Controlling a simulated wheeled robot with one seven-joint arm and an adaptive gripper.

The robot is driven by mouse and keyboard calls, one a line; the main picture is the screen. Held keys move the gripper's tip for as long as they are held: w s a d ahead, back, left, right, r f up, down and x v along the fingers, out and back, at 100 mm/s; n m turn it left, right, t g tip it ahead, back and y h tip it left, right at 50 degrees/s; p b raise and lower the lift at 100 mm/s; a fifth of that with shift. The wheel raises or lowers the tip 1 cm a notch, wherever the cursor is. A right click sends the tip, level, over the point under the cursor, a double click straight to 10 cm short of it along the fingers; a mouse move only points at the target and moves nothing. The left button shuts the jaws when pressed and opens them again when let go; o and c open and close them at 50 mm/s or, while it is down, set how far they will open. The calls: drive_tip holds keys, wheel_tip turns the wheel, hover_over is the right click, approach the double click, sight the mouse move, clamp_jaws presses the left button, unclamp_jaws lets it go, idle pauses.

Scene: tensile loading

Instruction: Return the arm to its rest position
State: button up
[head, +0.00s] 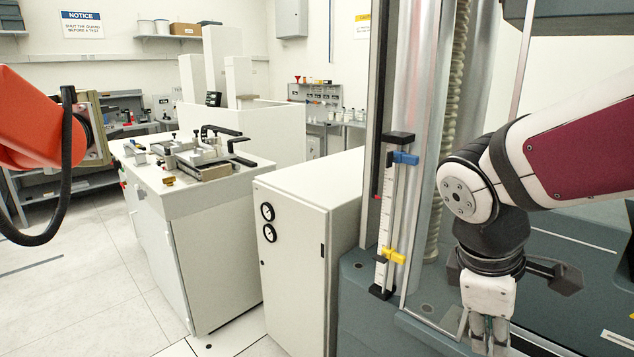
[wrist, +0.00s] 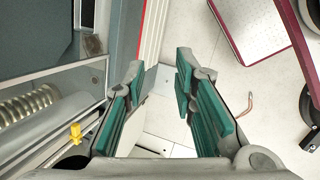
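My white and maroon arm reaches in from the right in the head view and bends down at the wrist. My gripper (head: 488,335) points downward beside the testing machine's base, its fingertips cut off by the lower edge. In the wrist view my gripper (wrist: 158,72) has green-padded fingers spread apart with a clear gap. Nothing is held between them; pale floor shows through the gap.
The testing machine's base (head: 362,300) and scale with a yellow clamp (head: 394,256) stand close to my wrist. A white cabinet (head: 294,270) and fixture bench (head: 190,196) are left. An orange arm-like part (head: 30,125) enters far left. Open floor (head: 85,285) lies there.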

drive_tip(key=s+a+r+m+t+y, duration=0.3)
drive_tip(key=s+a+m, duration=0.1)
drive_tip(key=s+m, duration=0.5)
drive_tip(key=shift+r+m+y, duration=0.4)
drive_tip(key=shift+m, duration=0.6)
